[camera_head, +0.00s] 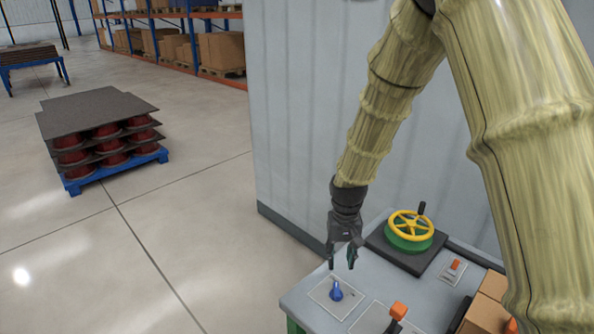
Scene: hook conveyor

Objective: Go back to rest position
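My gripper (341,262) hangs pointing down over the left part of a grey control table (301,298). Its two fingers are apart, with nothing seen between them. A blue knob (336,290) on a light plate stands just below the fingertips. The fingers look to be above the knob, but whether they touch it is hard to tell. My arm comes down from the top right and covers part of the table's right side.
A yellow handwheel (411,225) on a green base stands right of my gripper. An orange-tipped lever (398,311), an orange switch (455,265) and cardboard boxes (486,313) are nearby. A grey wall (300,130) rises behind. A loaded blue pallet (117,168) stands left; the floor between is clear.

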